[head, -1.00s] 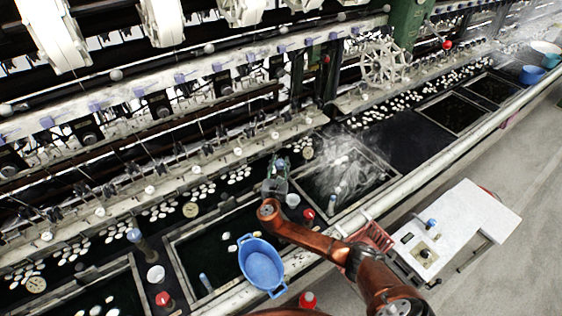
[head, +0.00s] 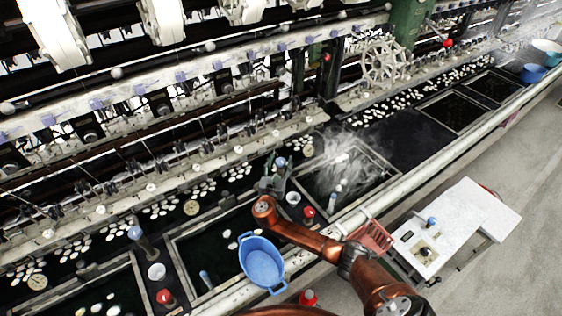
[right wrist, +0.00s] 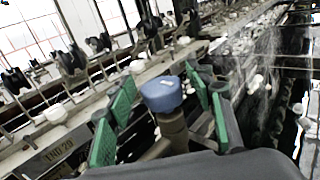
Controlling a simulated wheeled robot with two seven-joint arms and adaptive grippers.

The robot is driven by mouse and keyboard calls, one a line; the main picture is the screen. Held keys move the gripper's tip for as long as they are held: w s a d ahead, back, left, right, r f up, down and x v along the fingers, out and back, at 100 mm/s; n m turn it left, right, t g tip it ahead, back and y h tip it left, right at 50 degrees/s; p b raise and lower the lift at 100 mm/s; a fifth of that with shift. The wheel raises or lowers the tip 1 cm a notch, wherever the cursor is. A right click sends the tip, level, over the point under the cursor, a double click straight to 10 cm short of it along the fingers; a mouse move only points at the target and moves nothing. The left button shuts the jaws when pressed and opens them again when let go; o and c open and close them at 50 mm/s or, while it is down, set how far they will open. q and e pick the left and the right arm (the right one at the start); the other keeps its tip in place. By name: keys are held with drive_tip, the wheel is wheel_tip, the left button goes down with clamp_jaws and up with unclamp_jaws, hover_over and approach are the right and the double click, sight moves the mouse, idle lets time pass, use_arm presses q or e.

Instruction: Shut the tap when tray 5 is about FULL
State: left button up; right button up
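A blue-capped tap (head: 281,162) stands at the back edge of the basins. In the right wrist view its blue knob (right wrist: 161,94) sits between the two green-padded fingers of my right gripper (right wrist: 163,112), with a visible gap on each side. My right gripper (head: 275,176) is open around the tap. A steaming basin (head: 385,186) with pale shapes in dark water lies right of the tap; a dark basin (head: 180,250) lies left. No tray number is legible, so I cannot tell which is tray 5. My left gripper is not in view.
A blue oval tub (head: 262,262) rests at the front of the left basin. Another blue-capped tap (head: 135,233) stands far left. A white table (head: 468,225) is at right.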

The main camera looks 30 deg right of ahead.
sight(280, 161)
wheel_tip(280, 161, up, 10)
drive_tip(key=shift+r, duration=0.1)
idle(0.6)
idle(0.9)
